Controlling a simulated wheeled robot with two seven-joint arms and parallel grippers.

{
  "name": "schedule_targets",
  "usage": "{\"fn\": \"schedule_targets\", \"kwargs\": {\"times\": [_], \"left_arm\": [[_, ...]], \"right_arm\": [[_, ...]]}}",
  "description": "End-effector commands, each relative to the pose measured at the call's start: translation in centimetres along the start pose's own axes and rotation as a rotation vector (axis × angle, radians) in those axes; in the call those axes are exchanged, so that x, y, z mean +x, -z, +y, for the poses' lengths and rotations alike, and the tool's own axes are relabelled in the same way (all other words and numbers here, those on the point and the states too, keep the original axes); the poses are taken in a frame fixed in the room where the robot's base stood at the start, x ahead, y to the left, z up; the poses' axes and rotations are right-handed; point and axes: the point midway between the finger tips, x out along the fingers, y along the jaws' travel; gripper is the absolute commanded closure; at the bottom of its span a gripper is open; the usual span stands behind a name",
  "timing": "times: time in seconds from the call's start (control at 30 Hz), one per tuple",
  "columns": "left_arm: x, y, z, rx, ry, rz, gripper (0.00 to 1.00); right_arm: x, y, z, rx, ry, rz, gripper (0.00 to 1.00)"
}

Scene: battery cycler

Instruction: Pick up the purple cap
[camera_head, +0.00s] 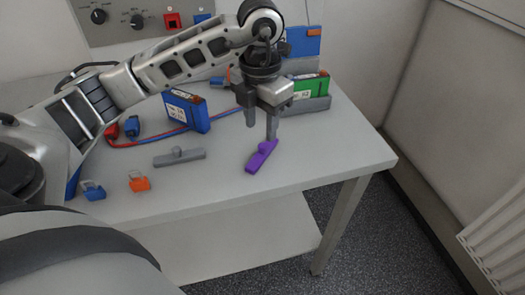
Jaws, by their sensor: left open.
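The purple cap (260,158) lies on the grey table near its front edge, set at a slant, with a raised knob on its top. My left gripper (260,132) points down just above and behind the cap. Its jaws are open, with one finger behind and left of the cap and the other close to the cap's far end. I cannot tell whether that finger touches the cap. My right gripper is not in view.
A grey cap (179,157) lies left of the purple one. A blue battery (187,110) and a green battery (310,86) stand behind. Orange (139,182) and blue (94,191) clips lie at the front left. The table's right side (345,150) is clear.

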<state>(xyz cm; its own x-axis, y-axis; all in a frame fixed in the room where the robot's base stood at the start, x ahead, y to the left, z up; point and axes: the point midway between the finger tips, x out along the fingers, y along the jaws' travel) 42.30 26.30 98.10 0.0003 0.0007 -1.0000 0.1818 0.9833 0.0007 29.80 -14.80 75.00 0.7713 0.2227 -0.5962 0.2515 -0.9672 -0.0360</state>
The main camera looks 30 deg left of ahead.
Motion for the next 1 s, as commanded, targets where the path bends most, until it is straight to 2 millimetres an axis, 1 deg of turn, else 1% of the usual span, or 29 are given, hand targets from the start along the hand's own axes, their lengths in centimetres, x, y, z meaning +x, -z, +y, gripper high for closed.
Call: {"fn": "schedule_targets", "kwargs": {"times": [0.13, 0.3, 0.4, 0.5, 0.67, 0.7, 0.77, 0.8, 0.83, 0.87, 1.0], "left_arm": [[1.2, 0.0, -0.1, 0.000, 0.001, 0.005, 0.58], [3.9, -0.1, -0.3, 0.000, 0.002, 0.005, 0.58], [4.9, -0.1, -0.3, 0.000, 0.001, 0.002, 0.58], [5.3, -0.2, -0.3, 0.001, 0.001, 0.001, 0.58], [5.4, -0.2, -0.3, 0.001, 0.001, 0.000, 0.58], [5.4, -0.2, -0.3, 0.001, 0.001, 0.000, 0.61], [5.3, -0.2, -0.3, 0.001, 0.001, 0.000, 0.77], [5.3, -0.2, -0.3, 0.001, 0.001, 0.000, 0.88], [5.3, -0.2, -0.3, 0.001, 0.001, 0.000, 0.97], [5.3, -0.2, -0.3, 0.001, 0.001, 0.000, 1.00], [5.3, -0.2, -0.3, 0.001, 0.001, 0.000, 1.00]], "right_arm": [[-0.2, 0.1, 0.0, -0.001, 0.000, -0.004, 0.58], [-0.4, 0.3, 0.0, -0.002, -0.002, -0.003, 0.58], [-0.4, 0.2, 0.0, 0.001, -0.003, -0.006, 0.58], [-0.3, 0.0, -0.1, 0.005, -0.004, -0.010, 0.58], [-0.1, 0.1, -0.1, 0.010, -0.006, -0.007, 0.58], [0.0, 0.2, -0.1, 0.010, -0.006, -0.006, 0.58], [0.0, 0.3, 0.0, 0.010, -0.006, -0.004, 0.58], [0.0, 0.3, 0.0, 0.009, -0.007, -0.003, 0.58], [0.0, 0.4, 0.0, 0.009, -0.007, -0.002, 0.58], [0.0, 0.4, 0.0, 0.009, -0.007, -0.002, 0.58], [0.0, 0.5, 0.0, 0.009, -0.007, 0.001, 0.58]]}}
